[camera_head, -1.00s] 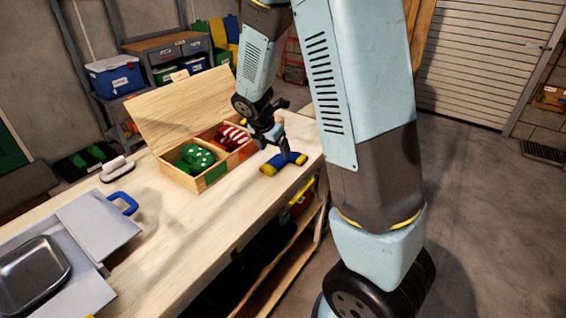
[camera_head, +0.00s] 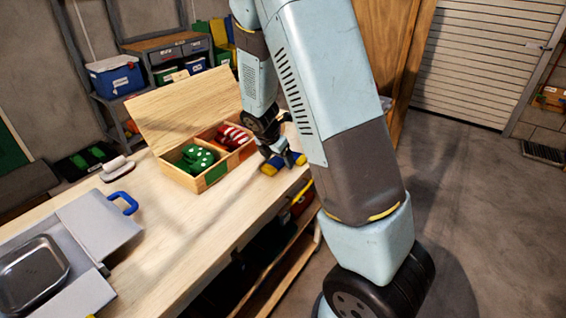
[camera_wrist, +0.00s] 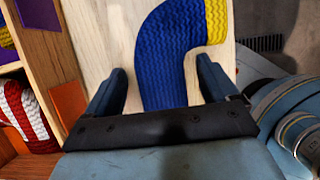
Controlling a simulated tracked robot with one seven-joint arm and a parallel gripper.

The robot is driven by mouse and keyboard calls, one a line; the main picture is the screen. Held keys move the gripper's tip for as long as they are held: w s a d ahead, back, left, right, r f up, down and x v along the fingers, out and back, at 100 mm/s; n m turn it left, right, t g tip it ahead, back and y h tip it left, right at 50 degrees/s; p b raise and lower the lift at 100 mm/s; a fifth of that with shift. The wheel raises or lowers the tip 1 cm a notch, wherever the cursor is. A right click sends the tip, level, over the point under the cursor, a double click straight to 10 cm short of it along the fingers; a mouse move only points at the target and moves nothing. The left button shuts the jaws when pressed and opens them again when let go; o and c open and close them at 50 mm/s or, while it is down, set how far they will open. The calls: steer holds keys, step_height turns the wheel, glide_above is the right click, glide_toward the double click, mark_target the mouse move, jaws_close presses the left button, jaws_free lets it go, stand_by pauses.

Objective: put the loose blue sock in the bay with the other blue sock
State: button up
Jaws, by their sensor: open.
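The loose blue sock (camera_head: 270,168), knitted with yellow ends, lies on the workbench beside the wooden box (camera_head: 180,177). In the wrist view the sock (camera_wrist: 165,62) runs between the two fingers of my gripper (camera_wrist: 160,82), which is open around it, with wood showing on both sides. In the head view my gripper (camera_head: 284,157) is low over the sock. The box's open bays show green spotted socks (camera_head: 195,158) and red-and-white striped socks (camera_head: 233,136). A purple-blue and yellow piece (camera_wrist: 5,30) shows at the wrist view's left edge; I cannot tell what it is.
The box's raised lid (camera_head: 185,105) stands behind the bays. A grey tray (camera_head: 35,272), a blue handle (camera_head: 124,203) and a brush (camera_head: 116,168) lie on the left of the workbench (camera_head: 190,230). The bench's front edge is close to the sock.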

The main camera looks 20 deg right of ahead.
steer(key=shift+c, duration=0.3)
steer(key=c, duration=1.2)
